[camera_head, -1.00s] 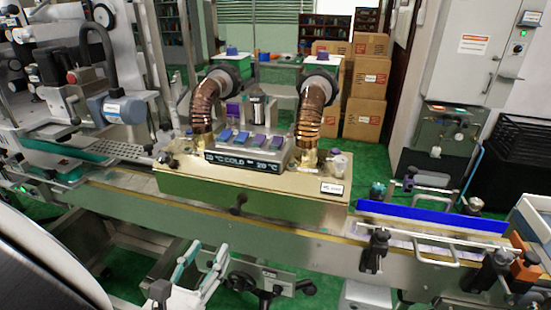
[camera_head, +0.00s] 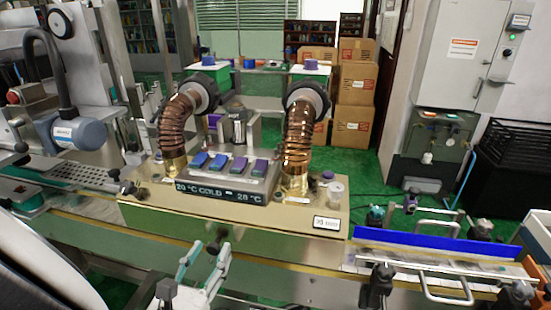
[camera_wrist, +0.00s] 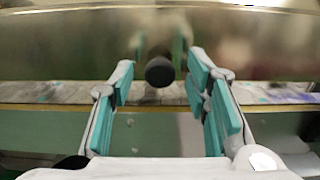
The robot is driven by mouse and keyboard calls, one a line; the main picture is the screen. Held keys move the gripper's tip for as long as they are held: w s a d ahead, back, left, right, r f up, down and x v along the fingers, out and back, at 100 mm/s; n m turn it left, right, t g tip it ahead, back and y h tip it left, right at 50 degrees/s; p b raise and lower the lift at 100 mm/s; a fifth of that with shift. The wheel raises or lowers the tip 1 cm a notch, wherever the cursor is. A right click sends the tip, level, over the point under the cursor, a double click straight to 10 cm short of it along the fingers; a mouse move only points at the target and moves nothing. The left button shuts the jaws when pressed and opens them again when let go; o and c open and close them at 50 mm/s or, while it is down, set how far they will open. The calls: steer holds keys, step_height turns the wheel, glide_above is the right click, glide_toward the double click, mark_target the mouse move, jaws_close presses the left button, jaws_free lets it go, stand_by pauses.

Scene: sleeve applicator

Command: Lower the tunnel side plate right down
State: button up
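The tunnel side plate (camera_head: 160,217) is the shiny long front face of the brass-coloured heat tunnel. A round black knob (camera_head: 216,246) sticks out from it and also shows in the wrist view (camera_wrist: 160,72). In the wrist view a strip of conveyor shows below the plate's lower edge. My gripper (camera_head: 205,257) is open and empty in front of the plate. In the wrist view its teal-padded fingers (camera_wrist: 165,90) stand either side of the knob in the picture, with the knob beyond the tips. I cannot tell the exact distance between them.
Two copper ducts (camera_head: 299,140) rise from the tunnel top, beside a display panel (camera_head: 215,193). The conveyor (camera_head: 440,264) runs on to the right, with a blue guide rail (camera_head: 430,241) and black clamps (camera_head: 378,286). A blue-grey motor (camera_head: 80,133) stands at left.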

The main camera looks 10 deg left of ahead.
jaws_close()
steer(key=shift+f, duration=0.1)
step_height(320, 180, down, 5)
steer(key=b, duration=0.3)
steer(key=shift+f, duration=0.2)
steer(key=shift+o, duration=0.5)
jaws_free()
steer(key=shift+r, duration=0.15)
